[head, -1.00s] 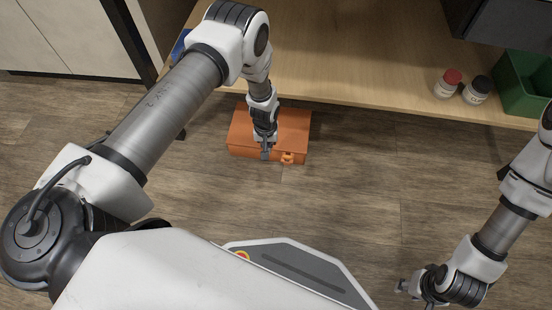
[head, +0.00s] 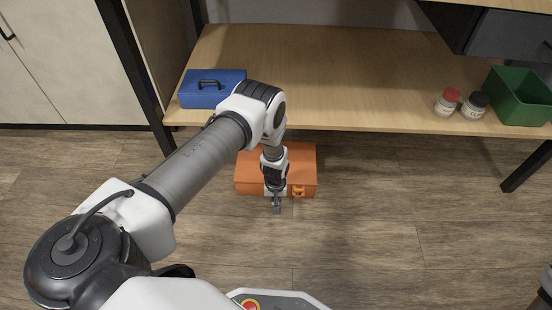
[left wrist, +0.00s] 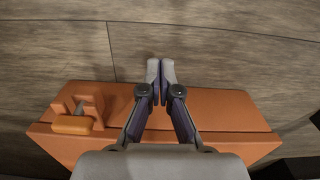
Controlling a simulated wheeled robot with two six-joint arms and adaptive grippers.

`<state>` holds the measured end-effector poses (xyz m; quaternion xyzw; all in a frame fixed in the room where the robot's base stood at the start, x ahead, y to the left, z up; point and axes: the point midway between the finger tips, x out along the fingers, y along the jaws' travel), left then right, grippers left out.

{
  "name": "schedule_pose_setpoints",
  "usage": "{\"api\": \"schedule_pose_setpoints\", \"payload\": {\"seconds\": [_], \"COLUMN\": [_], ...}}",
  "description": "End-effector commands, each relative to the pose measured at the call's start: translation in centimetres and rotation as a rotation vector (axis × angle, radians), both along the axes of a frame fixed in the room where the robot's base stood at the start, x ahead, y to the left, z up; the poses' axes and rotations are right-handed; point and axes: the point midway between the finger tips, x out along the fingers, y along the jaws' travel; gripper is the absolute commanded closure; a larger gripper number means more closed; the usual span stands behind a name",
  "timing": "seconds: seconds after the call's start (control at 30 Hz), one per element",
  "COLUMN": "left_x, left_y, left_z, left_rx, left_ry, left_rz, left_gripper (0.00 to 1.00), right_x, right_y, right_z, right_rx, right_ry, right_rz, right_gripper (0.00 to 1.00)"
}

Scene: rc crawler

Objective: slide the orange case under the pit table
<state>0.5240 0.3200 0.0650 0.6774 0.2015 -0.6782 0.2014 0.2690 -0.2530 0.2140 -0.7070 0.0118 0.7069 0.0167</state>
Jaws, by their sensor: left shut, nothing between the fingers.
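The orange case (head: 305,165) lies flat on the floor at the front edge of the pit table's lower wooden shelf (head: 330,75). Its handle side faces me. I cannot tell whether its far side reaches under the shelf. My left gripper (head: 276,208) is shut and empty, pointing down just in front of the case's near side. In the left wrist view the shut fingertips (left wrist: 160,68) stand out past the case's edge over the floor, with the case (left wrist: 225,112) behind them and its handle (left wrist: 78,112) to the left.
On the shelf are a blue box (head: 212,90) at left, two jars (head: 447,102) and a green bin (head: 520,95) at right. Dark table legs (head: 140,75) stand on both sides. The floor (head: 400,210) to the right of the case is clear.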

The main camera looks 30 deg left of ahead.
Motion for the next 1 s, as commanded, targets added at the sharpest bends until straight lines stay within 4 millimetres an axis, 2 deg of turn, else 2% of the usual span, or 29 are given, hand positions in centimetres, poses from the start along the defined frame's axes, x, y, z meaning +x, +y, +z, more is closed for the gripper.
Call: {"api": "schedule_pose_setpoints", "payload": {"seconds": [0.03, 0.1, 0.23, 0.63, 0.87, 1.0], "left_x": [0.0, 1.6, 2.9, 3.4, 6.0, 6.7], "left_y": [0.0, 1.0, 1.8, 2.2, 3.8, 4.3], "left_z": [-1.7, -1.2, -1.0, -0.6, -1.3, -0.7], "left_rx": [0.001, 0.000, 0.000, 0.001, 0.001, 0.001], "left_ry": [-0.001, -0.006, -0.004, -0.001, -0.007, -0.003], "left_rz": [-0.001, 0.001, 0.000, -0.001, 0.000, 0.000], "left_gripper": [1.00, 1.00, 1.00, 1.00, 1.00, 1.00], "right_x": [0.0, 0.1, 0.2, 0.2, 0.3, 0.3], "right_y": [0.0, 0.0, -0.1, -0.1, -0.1, -0.2], "right_z": [-1.3, -2.0, -2.8, -2.8, -5.8, -6.1], "right_rx": [0.000, 0.000, -0.001, -0.001, -0.001, -0.001], "right_ry": [-0.001, -0.002, -0.004, -0.005, -0.008, -0.009], "right_rz": [-0.002, -0.003, -0.006, -0.007, -0.011, -0.013], "right_gripper": [0.62, 0.62, 0.62, 0.62, 0.62, 0.62]}}
